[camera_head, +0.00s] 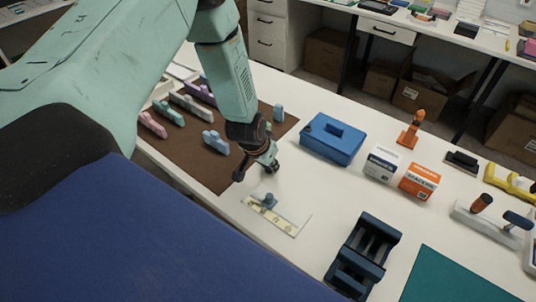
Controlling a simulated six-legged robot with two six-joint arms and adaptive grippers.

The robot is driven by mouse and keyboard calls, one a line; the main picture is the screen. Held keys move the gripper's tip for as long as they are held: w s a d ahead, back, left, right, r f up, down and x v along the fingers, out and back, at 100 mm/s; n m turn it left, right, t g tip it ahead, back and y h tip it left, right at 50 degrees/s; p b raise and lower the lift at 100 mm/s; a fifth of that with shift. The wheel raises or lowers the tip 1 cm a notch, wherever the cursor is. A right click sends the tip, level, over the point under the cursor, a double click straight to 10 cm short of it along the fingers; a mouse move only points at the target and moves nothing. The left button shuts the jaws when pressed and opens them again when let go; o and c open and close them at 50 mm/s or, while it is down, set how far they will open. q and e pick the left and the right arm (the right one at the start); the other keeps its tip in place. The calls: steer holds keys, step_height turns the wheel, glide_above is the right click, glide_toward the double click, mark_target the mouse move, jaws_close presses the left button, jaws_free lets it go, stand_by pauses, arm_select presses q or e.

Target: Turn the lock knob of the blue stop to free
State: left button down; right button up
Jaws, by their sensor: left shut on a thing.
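The blue stop (268,201) stands upright on a cream rail strip (277,215) at the front of the white table. Its lock knob is too small for me to tell its setting. My left gripper (260,170) points down just behind and above the stop in the picture, with a gap of bare table showing between them. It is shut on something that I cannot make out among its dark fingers. My right gripper is not in view.
A brown mat (180,133) with several pastel pieces lies left. A blue box (332,138), two cartons (382,163) (419,181) and an orange stand (410,130) stand behind right. A dark blue fixture (364,256) and green mat (455,278) lie front right.

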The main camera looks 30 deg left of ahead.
arm_select(q)
steer(key=n+p, duration=0.2)
steer(key=n+y+p, duration=0.1)
steer(key=n+p, duration=0.1)
steer(key=shift+d+r+p, duration=0.15)
steer(key=shift+p, duration=0.15)
steer(key=shift+n+g+y+p, duration=0.4)
steer(key=shift+n+y+p, duration=0.3)
steer(key=shift+n, duration=0.5)
steer(key=shift+n+p, duration=0.4)
steer(key=shift+n, duration=0.3)
steer(key=n, duration=0.1)
steer(key=n+g+y, duration=0.1)
steer(key=shift+w+f+n, duration=0.15)
steer(key=shift+f+n, duration=0.05)
steer(key=shift+n, duration=0.2)
steer(key=shift+n+g+y+b, duration=0.4)
steer(key=shift+n+g+b, duration=0.1)
steer(key=shift+n, duration=1.5)
steer(key=c, duration=1.1)
jaws_free()
